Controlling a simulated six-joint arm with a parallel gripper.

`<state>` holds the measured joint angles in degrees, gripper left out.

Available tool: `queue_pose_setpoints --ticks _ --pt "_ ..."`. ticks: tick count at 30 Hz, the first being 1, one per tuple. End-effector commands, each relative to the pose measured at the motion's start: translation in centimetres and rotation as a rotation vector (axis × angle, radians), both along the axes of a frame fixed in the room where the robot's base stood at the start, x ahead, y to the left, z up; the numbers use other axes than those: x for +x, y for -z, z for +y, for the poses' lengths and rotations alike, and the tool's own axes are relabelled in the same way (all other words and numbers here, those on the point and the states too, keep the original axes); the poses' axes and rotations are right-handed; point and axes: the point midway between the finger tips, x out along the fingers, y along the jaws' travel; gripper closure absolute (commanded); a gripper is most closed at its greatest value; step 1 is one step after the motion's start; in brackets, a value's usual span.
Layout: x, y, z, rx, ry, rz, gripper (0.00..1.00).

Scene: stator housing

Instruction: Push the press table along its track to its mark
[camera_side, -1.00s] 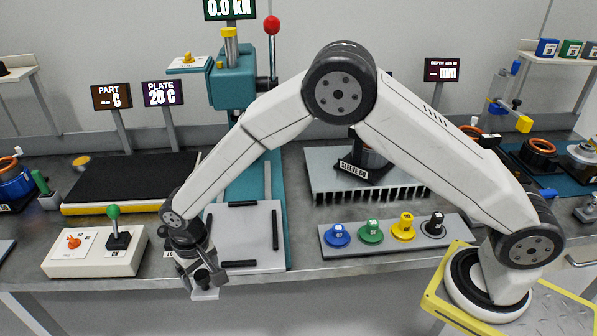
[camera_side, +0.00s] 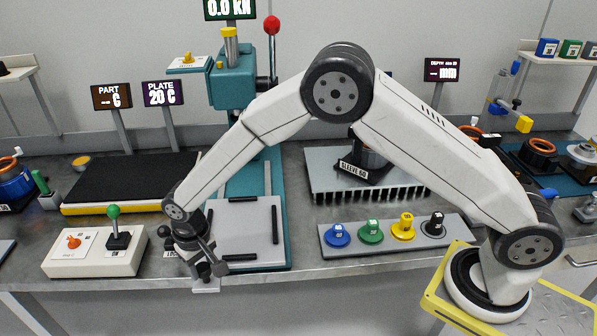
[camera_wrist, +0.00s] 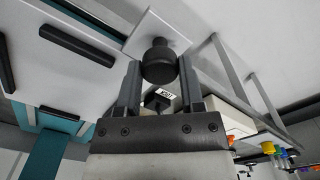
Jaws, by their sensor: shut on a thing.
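The press table (camera_side: 243,222) is a pale grey plate with black strips, lying on the teal track (camera_side: 277,187) in front of the teal press (camera_side: 233,88). My gripper (camera_side: 205,268) is over that tab, pointing down. In the wrist view, the black knob (camera_wrist: 159,60) sits between my two fingers (camera_wrist: 159,85), which are shut on it. The table also shows in the wrist view (camera_wrist: 60,70). I cannot make out the mark.
A control box (camera_side: 95,252) with a green-topped lever (camera_side: 114,228) and an orange knob stands close left of my gripper. A black-topped plate (camera_side: 130,180) lies behind it.

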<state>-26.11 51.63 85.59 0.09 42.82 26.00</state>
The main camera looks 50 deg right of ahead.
Motion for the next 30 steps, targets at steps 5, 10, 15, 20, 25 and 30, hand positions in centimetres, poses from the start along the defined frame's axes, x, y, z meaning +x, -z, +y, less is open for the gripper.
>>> queue_pose_setpoints --ticks 5,10,15,20,25,30 --pt "2.4 0.0 -2.5 -0.001 0.007 -0.004 1.00" --pt "5.0 0.0 -5.1 -0.001 0.007 -0.004 1.00" --pt "7.5 0.0 -7.6 -0.001 0.006 -0.003 1.00" --pt "9.5 0.0 -9.6 -0.001 0.004 -0.003 1.00" --pt "11.4 0.0 -11.5 -0.001 0.004 -0.003 1.00" --pt "12.9 0.0 -13.0 -0.002 0.003 -0.003 1.00"
